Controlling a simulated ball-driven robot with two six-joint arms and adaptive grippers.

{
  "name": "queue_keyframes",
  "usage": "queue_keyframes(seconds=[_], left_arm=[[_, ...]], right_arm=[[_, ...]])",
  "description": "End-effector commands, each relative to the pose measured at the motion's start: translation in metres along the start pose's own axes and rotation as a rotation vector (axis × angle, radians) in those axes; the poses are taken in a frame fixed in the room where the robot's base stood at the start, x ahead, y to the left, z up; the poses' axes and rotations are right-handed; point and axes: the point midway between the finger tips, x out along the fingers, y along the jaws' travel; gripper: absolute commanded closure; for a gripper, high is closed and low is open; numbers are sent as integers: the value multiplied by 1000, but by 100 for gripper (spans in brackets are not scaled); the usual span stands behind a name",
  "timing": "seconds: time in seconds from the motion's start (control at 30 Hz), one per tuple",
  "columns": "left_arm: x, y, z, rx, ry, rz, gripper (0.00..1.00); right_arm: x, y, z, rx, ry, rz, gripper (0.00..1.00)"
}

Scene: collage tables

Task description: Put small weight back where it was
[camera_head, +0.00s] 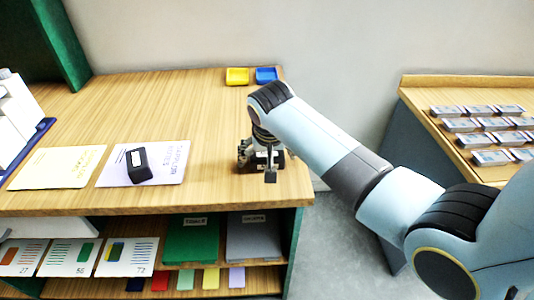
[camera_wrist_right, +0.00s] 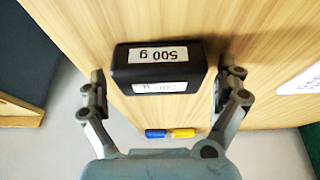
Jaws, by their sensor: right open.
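A black weight (camera_wrist_right: 160,64) with white "500 g" labels stands near the right edge of the wooden table, between my right gripper's fingers in the right wrist view. In the head view it is mostly hidden behind the gripper. My right gripper (camera_head: 258,163) is open, with one finger on each side of the weight and gaps visible in the wrist view (camera_wrist_right: 164,82). Another black weight (camera_head: 139,166) with a white label, too small to read, lies on a white printed sheet (camera_head: 172,152) to the left. My left gripper is out of view.
Yellow (camera_head: 237,76) and blue (camera_head: 266,75) trays sit at the table's back right. A cream sheet (camera_head: 58,168) lies at left. A second table (camera_head: 420,92) with several small packs stands right, across a floor gap. Shelves with cards and folders lie below.

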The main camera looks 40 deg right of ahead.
Motion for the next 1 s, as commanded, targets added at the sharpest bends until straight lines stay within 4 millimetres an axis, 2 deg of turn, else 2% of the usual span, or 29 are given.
queue_keyframes(seconds=[0.17,0.6,0.8,1.0], left_arm=[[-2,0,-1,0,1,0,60],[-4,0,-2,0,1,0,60],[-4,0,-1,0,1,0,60],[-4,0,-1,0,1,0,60]], right_arm=[[-13,-1,-1,0,2,-2,0],[-104,-1,-2,1,3,-2,0],[-121,0,-1,0,1,0,0],[-122,0,-1,0,0,0,0]])
